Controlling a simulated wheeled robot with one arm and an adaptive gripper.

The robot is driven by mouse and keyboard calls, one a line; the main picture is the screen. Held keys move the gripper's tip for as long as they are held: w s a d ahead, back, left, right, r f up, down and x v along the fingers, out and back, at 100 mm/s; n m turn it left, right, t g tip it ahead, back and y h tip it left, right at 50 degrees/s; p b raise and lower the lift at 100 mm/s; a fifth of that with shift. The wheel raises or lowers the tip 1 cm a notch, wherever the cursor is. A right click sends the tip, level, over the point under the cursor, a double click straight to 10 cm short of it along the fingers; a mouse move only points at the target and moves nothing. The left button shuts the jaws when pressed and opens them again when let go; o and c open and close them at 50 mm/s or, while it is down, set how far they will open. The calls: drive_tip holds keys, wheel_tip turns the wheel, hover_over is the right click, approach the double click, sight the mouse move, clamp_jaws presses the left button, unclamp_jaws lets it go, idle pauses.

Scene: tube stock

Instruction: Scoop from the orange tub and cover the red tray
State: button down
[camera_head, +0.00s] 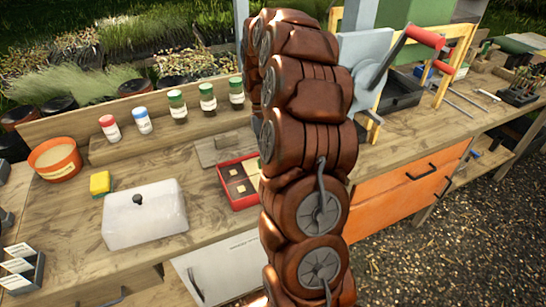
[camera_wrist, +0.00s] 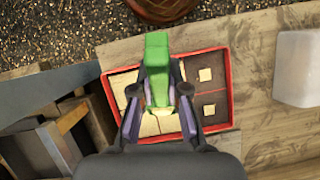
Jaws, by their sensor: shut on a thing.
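The red tray (camera_head: 255,198) lies on the bench in the head view, partly hidden by my arm. In the wrist view the red tray (camera_wrist: 232,88) is below my gripper (camera_wrist: 160,86). Its left and lower-middle cells look pale; the right cells are dark, each with a small pale square. My gripper is shut on a green scoop (camera_wrist: 157,48), which hangs over the tray's middle and hides part of it. I cannot tell whether the scoop holds anything. The orange tub (camera_head: 58,172) stands at the far left of the bench. My arm hides the gripper in the head view.
A white lidded box (camera_head: 145,220) stands left of the tray, with a yellow sponge-like block (camera_head: 100,184) behind it. Several small capped jars stand on a rear ledge (camera_head: 150,145). A grey-bladed machine with a red handle (camera_head: 426,38) stands right of my arm.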

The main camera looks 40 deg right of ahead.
drive_tip(key=w+a+b, duration=0.1)
drive_tip(key=w+a, duration=0.2)
drive_tip(key=a, duration=0.6)
drive_tip(key=shift+w+a+b, duration=0.2)
drive_tip(key=shift+a+b, duration=0.1)
idle(1.7)
drive_tip(key=s+d+b, duration=0.1)
drive_tip(key=s+d, duration=0.1)
drive_tip(key=d, duration=0.6)
drive_tip(key=shift+s, duration=0.4)
idle(0.8)
drive_tip(key=shift+b, duration=0.6)
drive_tip(key=shift+r+t+h+b, duration=1.15)
drive_tip(key=shift+t+b, duration=0.75)
drive_tip(key=shift+b, duration=0.7)
drive_tip(key=shift+r+t+h+b, duration=0.85)
drive_tip(key=shift+r+t+b, duration=0.5)
drive_tip(key=shift+t+b, duration=0.9)
drive_tip(key=shift+g+b, duration=0.35)
